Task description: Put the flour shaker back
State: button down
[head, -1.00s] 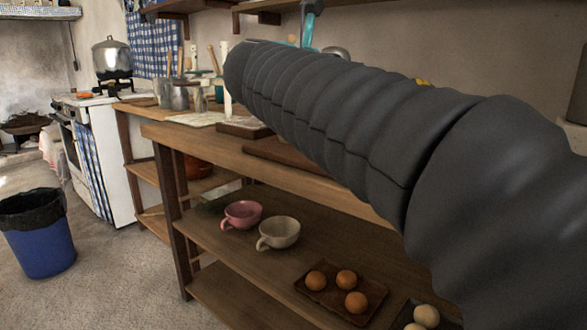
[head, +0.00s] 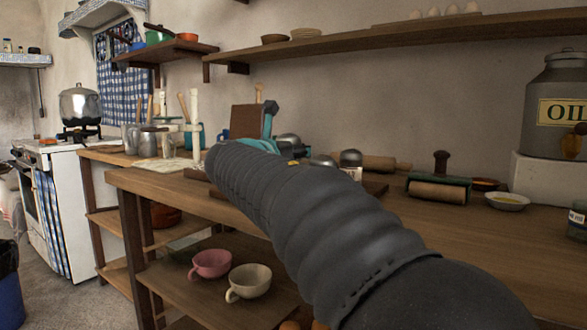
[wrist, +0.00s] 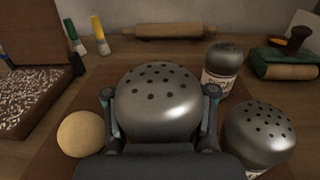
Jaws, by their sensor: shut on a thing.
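A shaker with a silver, perforated domed lid (wrist: 160,100) sits between the fingers of my gripper (wrist: 160,94), which is shut on it. Its body and any label are hidden below the lid. Two similar shakers stand to the right in the wrist view: a labelled one (wrist: 222,70) farther back and a nearer one (wrist: 259,136) close to the right finger. The label text is too small to read surely. In the head view my dark arm covers much of the gripper; silver lids (head: 350,158) show just beyond it on the wooden counter (head: 470,245).
A pale dough ball (wrist: 82,135) lies left of my gripper, near a speckled tray (wrist: 40,95). A rolling pin (wrist: 168,31) lies behind. The counter's front right is clear.

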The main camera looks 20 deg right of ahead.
jog(key=shift+f+b, duration=0.6)
jog(key=shift+f, duration=1.25)
jog(key=shift+f, duration=0.15)
jog(key=c, duration=0.7)
grip_release()
jog(key=shift+s+a+r, duration=0.1)
jog(key=shift+r, duration=0.1)
jog(key=v, duration=1.1)
jog(key=shift+s+a+f+p, duration=0.1)
jog(key=shift+s+a+p, duration=0.2)
jog(key=shift+p, duration=0.05)
